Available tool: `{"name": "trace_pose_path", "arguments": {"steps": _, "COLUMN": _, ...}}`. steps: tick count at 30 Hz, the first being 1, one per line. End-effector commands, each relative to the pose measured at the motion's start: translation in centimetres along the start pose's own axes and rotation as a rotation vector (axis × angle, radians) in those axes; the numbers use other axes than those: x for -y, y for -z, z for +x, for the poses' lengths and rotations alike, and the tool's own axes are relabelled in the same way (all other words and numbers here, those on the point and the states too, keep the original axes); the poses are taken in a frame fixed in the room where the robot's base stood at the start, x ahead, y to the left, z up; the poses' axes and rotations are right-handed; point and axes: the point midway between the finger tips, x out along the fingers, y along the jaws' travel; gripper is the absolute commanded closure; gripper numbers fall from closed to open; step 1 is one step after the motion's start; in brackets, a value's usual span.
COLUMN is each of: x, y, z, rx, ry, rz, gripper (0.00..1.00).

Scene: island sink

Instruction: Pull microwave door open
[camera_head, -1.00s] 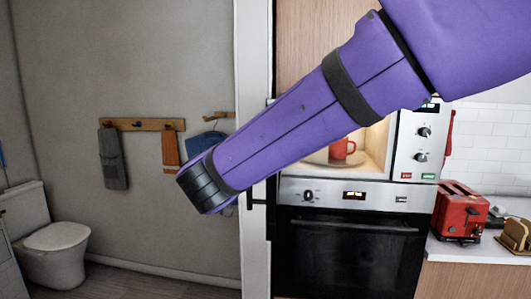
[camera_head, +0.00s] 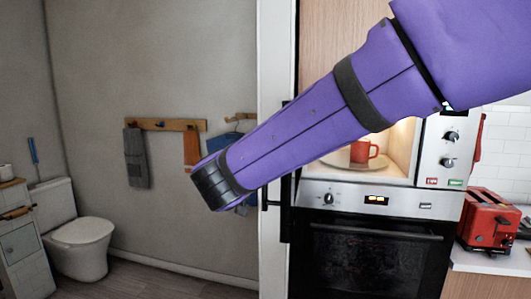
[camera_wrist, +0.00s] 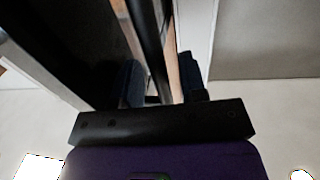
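The microwave (camera_head: 430,150) shows its lit interior, with a red mug (camera_head: 361,151) on a plate inside. A dark upright panel (camera_head: 286,210) stands at its left, seen nearly edge-on; it looks like the microwave door, swung open. My arm crosses in front and hides part of the panel and the microwave. My gripper is hidden behind the arm in the head view. In the wrist view my gripper (camera_wrist: 161,79) has its two fingers apart, with a dark bar (camera_wrist: 150,45) running between them. I cannot tell whether the bar touches a finger.
A black oven (camera_head: 365,262) sits below the microwave. A red toaster (camera_head: 488,220) stands on the counter at the right. A white door frame (camera_head: 275,60) rises left of the cabinet. A toilet (camera_head: 80,240) and wall hooks (camera_head: 165,124) are further left, with open floor between.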

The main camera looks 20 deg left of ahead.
Motion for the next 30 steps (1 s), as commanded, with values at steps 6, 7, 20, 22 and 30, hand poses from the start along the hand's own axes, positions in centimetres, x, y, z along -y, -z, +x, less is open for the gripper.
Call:
{"name": "trace_pose_path", "arguments": {"steps": 6, "x": 0.1, "y": 0.0, "z": -1.5, "rx": 0.000, "ry": 0.002, "rz": -0.001, "gripper": 0.61}}
{"name": "trace_pose_path", "arguments": {"steps": 7, "x": 0.1, "y": 0.0, "z": -2.0, "rx": 0.000, "ry": 0.002, "rz": -0.001, "gripper": 0.61}}
{"name": "trace_pose_path", "arguments": {"steps": 20, "x": 0.1, "y": 0.0, "z": -9.4, "rx": 0.000, "ry": 0.003, "rz": 0.000, "gripper": 0.61}}
{"name": "trace_pose_path", "arguments": {"steps": 22, "x": 0.0, "y": 0.0, "z": -10.1, "rx": 0.000, "ry": 0.001, "rz": 0.000, "gripper": 0.61}}
{"name": "trace_pose_path", "arguments": {"steps": 30, "x": 0.0, "y": 0.0, "z": -10.8, "rx": 0.000, "ry": 0.000, "rz": 0.000, "gripper": 0.61}}
